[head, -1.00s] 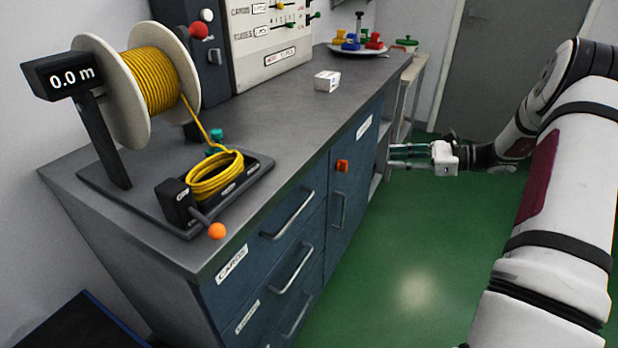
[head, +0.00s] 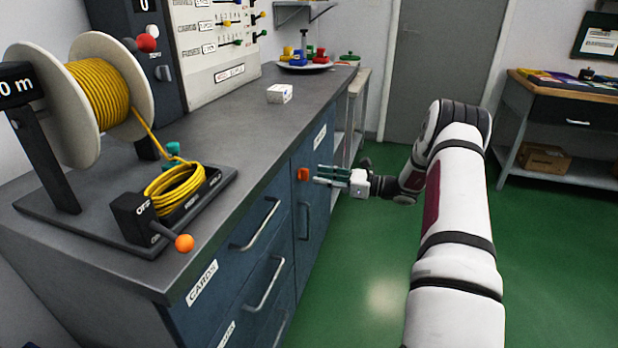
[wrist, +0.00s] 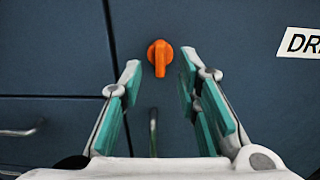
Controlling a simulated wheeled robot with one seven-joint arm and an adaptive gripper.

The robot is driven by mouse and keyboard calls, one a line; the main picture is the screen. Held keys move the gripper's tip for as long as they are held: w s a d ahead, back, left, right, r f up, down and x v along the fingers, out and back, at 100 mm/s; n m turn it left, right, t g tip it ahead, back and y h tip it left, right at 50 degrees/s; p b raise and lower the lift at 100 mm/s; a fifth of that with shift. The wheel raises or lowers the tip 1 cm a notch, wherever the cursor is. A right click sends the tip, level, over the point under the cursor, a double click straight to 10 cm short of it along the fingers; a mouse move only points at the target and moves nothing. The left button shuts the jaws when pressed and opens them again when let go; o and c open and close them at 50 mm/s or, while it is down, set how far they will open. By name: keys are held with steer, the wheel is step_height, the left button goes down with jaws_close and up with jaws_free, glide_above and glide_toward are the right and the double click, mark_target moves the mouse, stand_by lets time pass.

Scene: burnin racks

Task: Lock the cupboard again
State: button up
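The cupboard (head: 316,205) is a blue door with a vertical handle (head: 307,221), right of the drawers under the grey worktop. An orange lock knob (head: 303,174) sits near the door's top left corner. In the wrist view the orange knob (wrist: 160,57) has its grip pointing straight down. My gripper (head: 317,175) is in front of the door at the knob's height. In the wrist view its teal-padded fingers (wrist: 159,78) are open and empty, with the knob between and just beyond the tips. I cannot tell whether they touch it.
Blue drawers (head: 231,285) with bar handles are left of the cupboard. A cable spool (head: 80,105) and an orange-tipped lever (head: 184,243) stand on the worktop (head: 215,150). A workbench (head: 560,120) stands at the far right. Green floor before the cupboard is clear.

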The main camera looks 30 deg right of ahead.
mark_target(308, 174)
steer(key=shift+b+x, duration=0.3)
steer(key=shift+x, duration=2)
jaws_close()
